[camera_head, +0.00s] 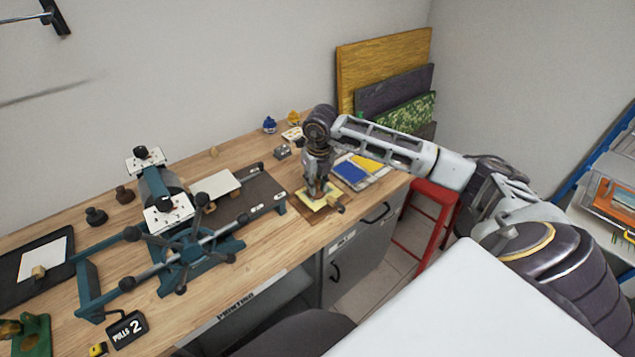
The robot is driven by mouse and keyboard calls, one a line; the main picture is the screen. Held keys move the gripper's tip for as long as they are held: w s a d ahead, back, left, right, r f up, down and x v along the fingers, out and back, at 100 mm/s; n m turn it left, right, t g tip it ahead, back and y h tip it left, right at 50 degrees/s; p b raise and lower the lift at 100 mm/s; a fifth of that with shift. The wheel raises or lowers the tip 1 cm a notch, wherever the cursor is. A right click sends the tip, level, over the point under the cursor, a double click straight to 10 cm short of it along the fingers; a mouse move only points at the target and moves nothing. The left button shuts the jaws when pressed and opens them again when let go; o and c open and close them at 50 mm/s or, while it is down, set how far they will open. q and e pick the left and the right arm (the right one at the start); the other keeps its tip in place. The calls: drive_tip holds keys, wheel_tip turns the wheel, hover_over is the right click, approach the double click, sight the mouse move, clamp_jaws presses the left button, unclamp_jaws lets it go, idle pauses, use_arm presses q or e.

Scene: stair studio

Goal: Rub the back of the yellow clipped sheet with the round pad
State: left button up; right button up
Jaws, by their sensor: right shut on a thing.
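The yellow clipped sheet (306,199) lies on a brown board (302,210) near the right end of the wooden bench. A small wooden block or clip (336,207) sits at its right edge. My right gripper (318,192) points straight down over the sheet and is shut on what appears to be the round pad. The fingers hide most of the pad, so I cannot tell whether it touches the sheet. My left gripper is not in view.
A teal press (195,248) with a spoked wheel fills the middle of the bench. Dark round-knobbed tools (96,216) stand left of it. Blue and yellow sheets (350,172) lie right of my gripper. A red stool (432,212) stands beyond the bench's right end.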

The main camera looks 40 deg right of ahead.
drive_tip(key=shift+a, duration=0.15)
drive_tip(key=shift+a, duration=0.85)
drive_tip(key=shift+r, duration=0.1)
idle(0.3)
wheel_tip(320, 180, up, 7)
drive_tip(key=p, duration=0.3)
drive_tip(key=shift+p, duration=0.35)
idle(0.6)
drive_tip(key=shift+s+f, duration=0.1)
drive_tip(key=shift+f, duration=0.1)
idle(0.4)
